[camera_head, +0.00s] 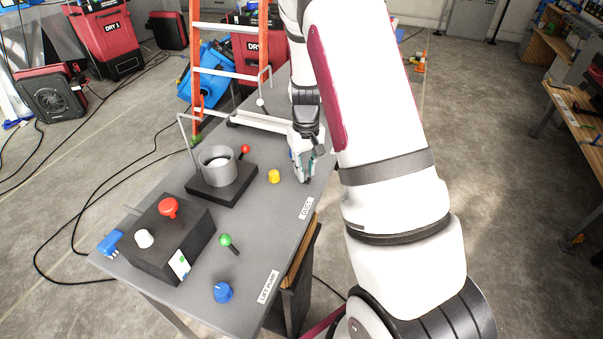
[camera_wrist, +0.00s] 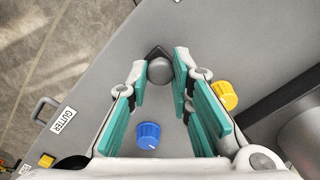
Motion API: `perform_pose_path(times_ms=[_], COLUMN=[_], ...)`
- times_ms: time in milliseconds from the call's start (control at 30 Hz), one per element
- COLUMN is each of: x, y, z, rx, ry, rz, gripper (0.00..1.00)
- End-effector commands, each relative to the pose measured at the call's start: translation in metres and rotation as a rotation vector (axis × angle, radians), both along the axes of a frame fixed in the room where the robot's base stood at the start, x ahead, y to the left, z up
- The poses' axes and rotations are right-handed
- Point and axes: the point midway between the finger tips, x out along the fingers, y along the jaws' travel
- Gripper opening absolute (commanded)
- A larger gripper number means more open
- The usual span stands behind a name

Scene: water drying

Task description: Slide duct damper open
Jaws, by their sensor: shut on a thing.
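My gripper (camera_head: 304,172) is low at the right edge of the grey table, near the DUCT label (camera_head: 306,208). In the wrist view my gripper (camera_wrist: 159,72) has its teal-padded fingers on either side of a round grey knob (camera_wrist: 160,71), shut on it at the tips. A dark angular base shows behind the knob.
A yellow knob (camera_head: 274,177) stands left of my gripper, beside a grey cylinder (camera_head: 217,165) on a black base. A blue knob (camera_wrist: 148,135) is close below the fingers in the wrist view. A black box (camera_head: 165,238) with buttons and a green-topped lever (camera_head: 227,241) stand nearer.

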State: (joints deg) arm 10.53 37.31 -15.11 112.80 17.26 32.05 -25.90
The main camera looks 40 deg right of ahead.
Motion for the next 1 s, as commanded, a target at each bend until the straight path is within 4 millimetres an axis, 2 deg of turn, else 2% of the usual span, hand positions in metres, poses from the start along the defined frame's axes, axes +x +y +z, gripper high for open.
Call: perform_pose_path(times_ms=[100, 133, 200, 233, 533, 667, 767, 1000], x=[0.001, 0.001, 0.001, 0.001, 0.000, 0.001, 0.001, 0.002], y=[0.001, 0.001, 0.001, 0.001, 0.001, 0.001, 0.001, 0.001], z=[0.001, 0.001, 0.001, 0.001, 0.001, 0.010, 0.025, 0.075], rx=[0.000, 0.000, 0.000, 0.000, 0.000, 0.000, -0.001, -0.001], ry=[-0.003, -0.003, -0.003, -0.003, -0.001, -0.003, -0.006, -0.007], rz=[0.001, 0.002, 0.002, 0.002, 0.001, 0.001, 0.002, 0.003], gripper=[0.00, 0.22, 0.38, 0.41, 0.41, 0.41, 0.41, 0.41])
